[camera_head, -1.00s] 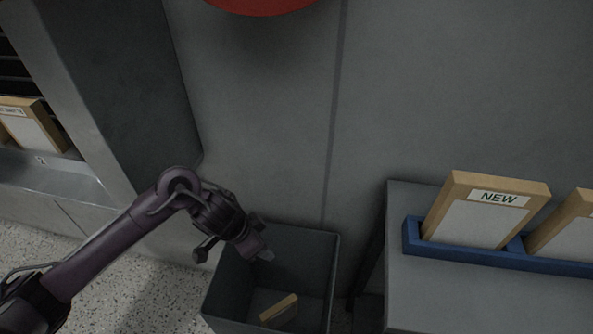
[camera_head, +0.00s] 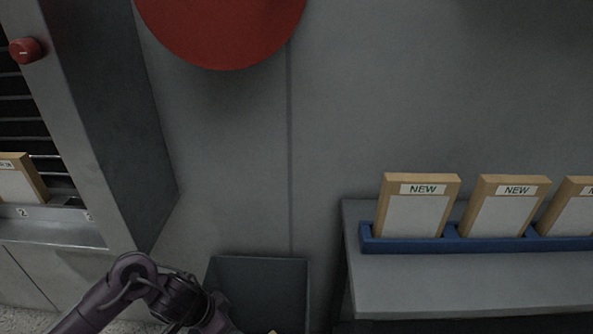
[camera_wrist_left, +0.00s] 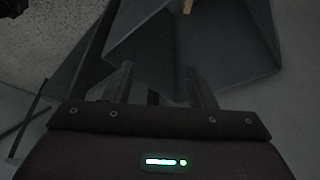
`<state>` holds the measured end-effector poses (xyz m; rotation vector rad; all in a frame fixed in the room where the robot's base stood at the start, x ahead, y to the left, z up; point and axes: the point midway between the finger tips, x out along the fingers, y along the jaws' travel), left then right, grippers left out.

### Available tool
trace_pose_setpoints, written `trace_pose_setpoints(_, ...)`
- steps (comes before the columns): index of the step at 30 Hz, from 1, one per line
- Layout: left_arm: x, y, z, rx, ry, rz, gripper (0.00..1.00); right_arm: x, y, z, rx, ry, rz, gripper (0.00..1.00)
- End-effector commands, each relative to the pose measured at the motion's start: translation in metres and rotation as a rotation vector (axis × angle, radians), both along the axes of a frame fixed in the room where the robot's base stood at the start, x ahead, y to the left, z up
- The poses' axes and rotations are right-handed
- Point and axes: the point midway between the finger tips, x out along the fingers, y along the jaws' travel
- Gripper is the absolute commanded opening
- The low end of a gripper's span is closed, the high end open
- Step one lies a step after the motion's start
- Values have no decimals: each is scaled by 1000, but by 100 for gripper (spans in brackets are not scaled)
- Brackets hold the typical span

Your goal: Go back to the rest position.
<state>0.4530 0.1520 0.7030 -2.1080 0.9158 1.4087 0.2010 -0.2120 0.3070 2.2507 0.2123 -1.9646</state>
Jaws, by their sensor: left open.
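My left arm comes in at the lower left of the head view, with its wrist (camera_head: 190,305) beside the left side of a dark grey bin (camera_head: 262,283). The fingertips are cut off or too dark to tell there. In the left wrist view my left gripper (camera_wrist_left: 165,85) has its two fingers apart with nothing between them. The bin (camera_wrist_left: 222,65) shows beyond the fingers, and a tan piece (camera_wrist_left: 188,6) shows in it at the top edge. My right gripper is in neither view.
A grey shelf (camera_head: 460,285) at the right carries a blue rack (camera_head: 450,246) with tan-framed panels (camera_head: 412,216) labelled NEW. A slotted cabinet (camera_head: 128,130) with a red knob (camera_head: 24,50) stands at the left. A red disc (camera_head: 222,30) is high on the grey wall.

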Motion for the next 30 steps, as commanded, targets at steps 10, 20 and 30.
trace_pose_setpoints(10, 1, -39, 6, -58, -118, -15, 51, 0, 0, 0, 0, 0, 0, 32)
trace_pose_setpoints(20, -2, -75, 30, -108, -283, 74, 51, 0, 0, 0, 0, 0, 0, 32)
trace_pose_setpoints(30, -38, -29, 48, -27, -247, 398, 51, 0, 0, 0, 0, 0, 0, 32)
